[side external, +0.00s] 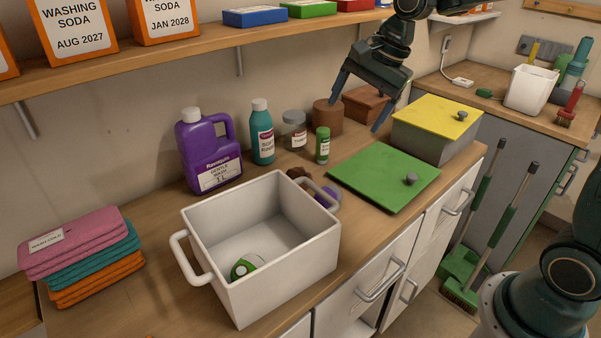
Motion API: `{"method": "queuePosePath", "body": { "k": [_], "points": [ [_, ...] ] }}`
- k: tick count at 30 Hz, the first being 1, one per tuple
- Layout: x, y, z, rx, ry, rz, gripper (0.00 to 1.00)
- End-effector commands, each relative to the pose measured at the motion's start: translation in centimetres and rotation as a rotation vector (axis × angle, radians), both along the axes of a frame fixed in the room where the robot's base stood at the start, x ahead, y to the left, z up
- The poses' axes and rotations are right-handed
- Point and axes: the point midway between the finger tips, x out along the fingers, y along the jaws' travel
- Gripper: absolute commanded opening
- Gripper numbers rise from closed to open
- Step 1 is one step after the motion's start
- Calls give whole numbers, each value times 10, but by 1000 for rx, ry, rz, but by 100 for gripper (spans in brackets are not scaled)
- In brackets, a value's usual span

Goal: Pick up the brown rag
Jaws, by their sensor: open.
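A small brown, crumpled-looking patch (298,173) shows just behind the far rim of the white bin (262,280). It may be the brown rag; the bin hides much of it, and it is too small to be sure. My gripper (358,111) is open and empty, fingers pointing down. It hangs above the back of the counter, to the right of and higher than the brown patch, in front of a brown box (366,101) and a brown round container (328,116).
A purple jug (207,152), teal bottle (262,133), jar (294,130) and green tube (322,146) stand along the wall. A green lid (384,178) and yellow-lidded bin (437,118) are at right. A shelf (200,62) overhangs.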

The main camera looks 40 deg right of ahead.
Motion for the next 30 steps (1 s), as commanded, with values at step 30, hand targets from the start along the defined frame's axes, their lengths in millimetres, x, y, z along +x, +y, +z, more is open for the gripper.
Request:
{"method": "queuePosePath", "body": {
  "k": [30],
  "points": [
    [121, -30, -113, 345, 308, -740, 81]
  ]
}}
